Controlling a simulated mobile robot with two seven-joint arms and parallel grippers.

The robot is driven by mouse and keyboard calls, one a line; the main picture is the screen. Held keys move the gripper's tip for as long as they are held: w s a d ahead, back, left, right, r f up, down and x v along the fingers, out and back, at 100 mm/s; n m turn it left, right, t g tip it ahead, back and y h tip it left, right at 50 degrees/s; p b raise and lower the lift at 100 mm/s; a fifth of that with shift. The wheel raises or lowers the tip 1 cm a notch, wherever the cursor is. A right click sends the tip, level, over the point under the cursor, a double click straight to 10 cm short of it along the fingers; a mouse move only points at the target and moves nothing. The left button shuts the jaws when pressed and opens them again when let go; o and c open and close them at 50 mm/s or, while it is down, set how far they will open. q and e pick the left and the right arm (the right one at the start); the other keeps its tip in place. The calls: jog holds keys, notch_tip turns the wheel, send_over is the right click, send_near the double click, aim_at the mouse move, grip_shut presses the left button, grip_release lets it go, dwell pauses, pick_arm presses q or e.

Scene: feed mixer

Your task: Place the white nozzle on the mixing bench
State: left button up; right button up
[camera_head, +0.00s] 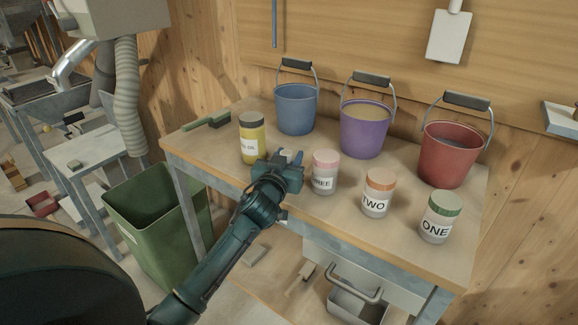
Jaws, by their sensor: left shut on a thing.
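My left gripper (288,163) is over the front edge area of the mixing bench (230,170), between the yellow jar and the jar labelled THREE. It is shut on a small pale thing, which looks like the white nozzle (285,153). Only a small bit of it shows past the fingers; the gripper hides the rest. I cannot tell whether it touches the bench top. My right gripper is not in view.
Jars stand along the bench: yellow (252,140), THREE (324,173), TWO (377,193), ONE (438,217). Blue (295,110), purple (363,135) and red (449,160) buckets stand behind. A green bin (155,225) is left of the bench.

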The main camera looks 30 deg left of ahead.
pick_arm(q)
jog(key=shift+f, duration=0.95)
jog(key=shift+f, duration=0.1)
jog(key=o, duration=1.1)
